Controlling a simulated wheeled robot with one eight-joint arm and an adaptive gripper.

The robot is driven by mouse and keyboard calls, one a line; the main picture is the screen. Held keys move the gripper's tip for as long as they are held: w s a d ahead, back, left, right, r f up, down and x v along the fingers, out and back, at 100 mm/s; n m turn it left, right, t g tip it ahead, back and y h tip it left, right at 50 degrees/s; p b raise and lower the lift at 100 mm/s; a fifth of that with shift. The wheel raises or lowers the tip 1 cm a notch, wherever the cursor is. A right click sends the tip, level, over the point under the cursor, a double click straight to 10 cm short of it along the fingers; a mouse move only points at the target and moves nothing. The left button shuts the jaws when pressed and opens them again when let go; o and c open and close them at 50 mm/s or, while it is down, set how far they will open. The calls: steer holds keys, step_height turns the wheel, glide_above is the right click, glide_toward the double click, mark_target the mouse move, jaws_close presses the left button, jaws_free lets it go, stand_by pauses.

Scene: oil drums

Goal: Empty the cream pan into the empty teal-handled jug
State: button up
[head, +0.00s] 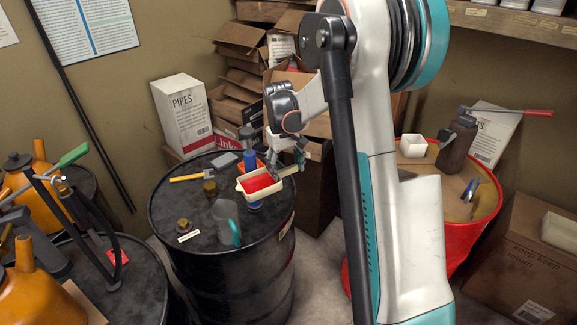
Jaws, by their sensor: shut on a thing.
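The cream pan (241,187) holds a red content and is over the drum top, roughly level. My gripper (287,168) is shut on the pan's handle, at the pan's right side. The grey see-through jug (221,217) with a teal handle (235,232) stands upright on the black drum (178,218), nearer the camera and left of the pan. No content shows inside the jug. I cannot tell exactly how high the pan is above the drum top.
A blue bottle (250,159) stands behind the pan, and a blue thing (255,205) shows just below it. A yellow-handled hammer (190,177), a brown jar (210,187) and a small brass piece (183,224) lie left. A red drum (484,225) stands right.

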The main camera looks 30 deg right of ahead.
steer(key=shift+w+a+f+h, duration=0.15)
steer(key=shift+a+h, duration=0.55)
steer(key=shift+a, duration=1.05)
steer(key=shift+a+r+h+p, duration=0.3)
steer(key=shift+r+h, duration=0.25)
steer(key=shift+r, duration=0.2)
steer(key=shift+a+r+h+p, duration=0.3)
steer(key=shift+r+h, duration=0.25)
steer(key=shift+r, duration=0.2)
steer(key=shift+a+r+h+p, duration=0.15)
steer(key=shift+a+r+h, duration=0.15)
steer(key=shift+r+h, duration=0.15)
steer(key=shift+a+r+h+p, duration=0.15)
steer(key=shift+a+r+h, duration=0.15)
steer(key=shift+r, duration=0.2)
steer(key=a+r+h+b, duration=0.6)
steer(key=a+h, duration=0.4)
steer(key=a, duration=0.2)
steer(key=shift+w+r+g, duration=0.35)
steer(key=shift+r+g, duration=0.05)
steer(key=shift+r, duration=0.25)
stand_by(1.9)
